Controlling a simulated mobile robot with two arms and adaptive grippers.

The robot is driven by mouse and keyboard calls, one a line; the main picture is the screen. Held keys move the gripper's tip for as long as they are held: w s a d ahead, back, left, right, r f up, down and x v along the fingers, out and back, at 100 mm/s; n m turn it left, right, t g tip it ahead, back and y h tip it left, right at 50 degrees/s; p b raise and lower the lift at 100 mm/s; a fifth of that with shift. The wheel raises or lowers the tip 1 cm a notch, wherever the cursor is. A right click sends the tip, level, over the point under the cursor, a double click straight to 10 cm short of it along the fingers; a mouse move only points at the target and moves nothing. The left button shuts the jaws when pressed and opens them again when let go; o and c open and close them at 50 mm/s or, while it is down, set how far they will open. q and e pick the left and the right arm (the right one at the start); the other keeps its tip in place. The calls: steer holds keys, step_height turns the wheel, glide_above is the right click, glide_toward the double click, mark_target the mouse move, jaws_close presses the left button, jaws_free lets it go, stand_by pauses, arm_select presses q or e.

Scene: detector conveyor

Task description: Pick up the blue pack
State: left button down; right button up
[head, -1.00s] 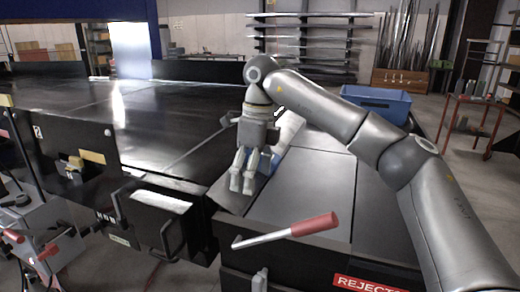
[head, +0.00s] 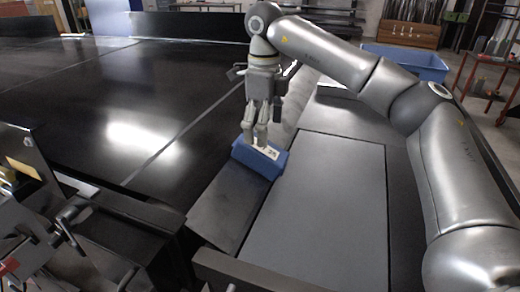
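The blue pack (head: 272,167) is a small blue block with a white marked label on top. It sits on the narrow dark sloping strip between the wide black conveyor and the grey panel. My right gripper (head: 255,141) points down at the pack, its fingertips at the pack's far upper side, overlapping its top edge in view. I cannot tell whether the fingers are closed on the pack or only beside it. My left gripper is not in view.
The wide black conveyor (head: 75,95) fills the left. A flat grey panel (head: 320,200) lies right of the strip. A blue bin (head: 408,62) stands behind my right arm. A red-framed cart (head: 488,88) is at the far right. Machine parts crowd the lower left.

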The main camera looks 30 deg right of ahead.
mark_target(260, 150)
step_height(260, 150, down, 2)
steer(key=shift+f+p, duration=0.25)
steer(key=shift+p, duration=0.05)
steer(key=f, duration=0.1)
steer(key=f+p, duration=0.2)
steer(key=f, duration=0.1)
steer(key=shift+w+a, duration=0.35)
steer(key=shift+f, duration=0.55)
steer(key=c, duration=0.5)
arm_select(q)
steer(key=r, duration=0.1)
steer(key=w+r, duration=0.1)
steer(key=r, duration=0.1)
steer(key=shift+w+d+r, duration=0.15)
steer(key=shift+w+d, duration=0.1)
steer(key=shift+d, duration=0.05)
arm_select(e)
steer(key=c, duration=1.1)
